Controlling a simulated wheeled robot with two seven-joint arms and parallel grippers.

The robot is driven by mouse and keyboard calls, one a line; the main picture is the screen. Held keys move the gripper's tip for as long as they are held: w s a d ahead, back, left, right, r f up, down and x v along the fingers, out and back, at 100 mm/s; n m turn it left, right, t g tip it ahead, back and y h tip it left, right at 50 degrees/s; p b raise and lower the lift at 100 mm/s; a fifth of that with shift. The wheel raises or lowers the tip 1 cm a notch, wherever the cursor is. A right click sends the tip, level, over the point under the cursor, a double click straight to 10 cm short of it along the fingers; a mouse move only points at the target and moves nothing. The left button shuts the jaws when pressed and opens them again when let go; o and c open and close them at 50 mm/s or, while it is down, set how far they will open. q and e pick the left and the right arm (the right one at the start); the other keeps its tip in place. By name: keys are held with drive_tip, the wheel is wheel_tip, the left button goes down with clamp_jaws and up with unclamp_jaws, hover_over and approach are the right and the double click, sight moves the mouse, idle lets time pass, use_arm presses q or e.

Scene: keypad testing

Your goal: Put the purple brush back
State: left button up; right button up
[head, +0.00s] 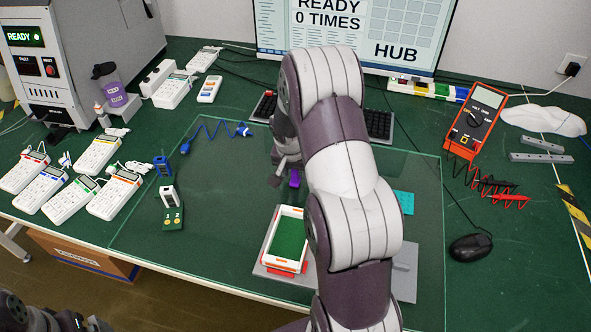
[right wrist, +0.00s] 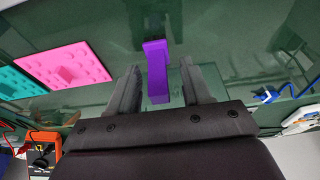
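The purple brush (head: 294,178) shows as a small purple block on the glass mat, just beside my right gripper (head: 281,172). The arm hides part of the area around it. In the right wrist view the purple brush (right wrist: 156,72) lies between the two fingers of my right gripper (right wrist: 157,78), with gaps on both sides. The fingers are apart and do not visibly grip it. Dark parts of my left arm show at the bottom left corner; its fingers are not clear. I cannot make out a holder for the brush.
A white tray with a green floor (head: 301,240) stands on a grey plate near the front. A pink studded plate (right wrist: 62,63) and a teal one (head: 405,202) lie near the gripper. A blue cable (head: 215,130), keyboard (head: 379,124) and mouse (head: 470,247) are around.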

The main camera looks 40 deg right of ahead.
drive_tip(key=shift+r, duration=0.55)
drive_tip(key=p+v, duration=0.2)
drive_tip(key=v, duration=0.9)
drive_tip(key=s+a+f+n, duration=0.1)
drive_tip(key=s+a+n, duration=0.2)
drive_tip(key=s+a, duration=0.1)
drive_tip(key=s+a+f+n+y, duration=0.1)
drive_tip(key=s+a+n, duration=0.2)
drive_tip(key=s+a, duration=0.2)
drive_tip(key=s+a+n+y, duration=0.1)
drive_tip(key=s+a+n, duration=0.3)
drive_tip(key=a, duration=0.4)
drive_tip(key=shift+s+a+f, duration=0.15)
drive_tip(key=shift+f, duration=0.25)
drive_tip(key=shift+s+f+n, duration=0.1)
drive_tip(key=shift+s+n, duration=0.1)
drive_tip(key=shift+n, duration=0.1)
drive_tip(key=shift+w, duration=0.15)
